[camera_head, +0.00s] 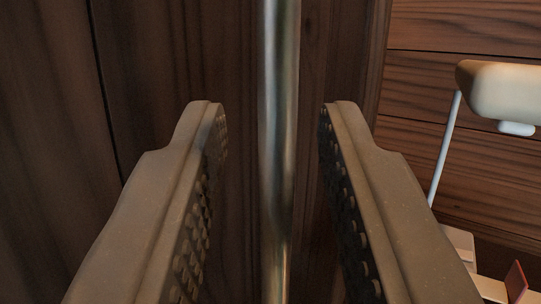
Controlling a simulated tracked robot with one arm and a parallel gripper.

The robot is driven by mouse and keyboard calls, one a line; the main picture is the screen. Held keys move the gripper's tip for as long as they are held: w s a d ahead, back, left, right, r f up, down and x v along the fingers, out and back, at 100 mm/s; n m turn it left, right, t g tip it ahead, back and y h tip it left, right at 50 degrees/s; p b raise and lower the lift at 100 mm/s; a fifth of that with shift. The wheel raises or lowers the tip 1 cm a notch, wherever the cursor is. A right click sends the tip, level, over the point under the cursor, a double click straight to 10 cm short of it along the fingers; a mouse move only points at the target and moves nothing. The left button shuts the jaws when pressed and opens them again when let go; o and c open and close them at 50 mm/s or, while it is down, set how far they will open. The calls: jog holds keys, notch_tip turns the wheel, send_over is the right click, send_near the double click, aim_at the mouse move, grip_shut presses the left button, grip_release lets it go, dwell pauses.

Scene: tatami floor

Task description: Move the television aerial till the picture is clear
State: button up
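A shiny metal rod (280,120), which looks like the television aerial, runs upright through the middle of the view, from the top edge to the bottom edge. My gripper (270,108) is open, with one studded finger on each side of the rod. No television screen or picture is in view.
Dark wood panels (150,60) stand behind the rod. At right, a cream lamp-like head (500,90) sits on a thin white stem (444,150) before a wooden wall (440,25). A small red object (516,282) is at the lower right.

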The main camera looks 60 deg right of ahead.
jog(key=v, duration=1.4)
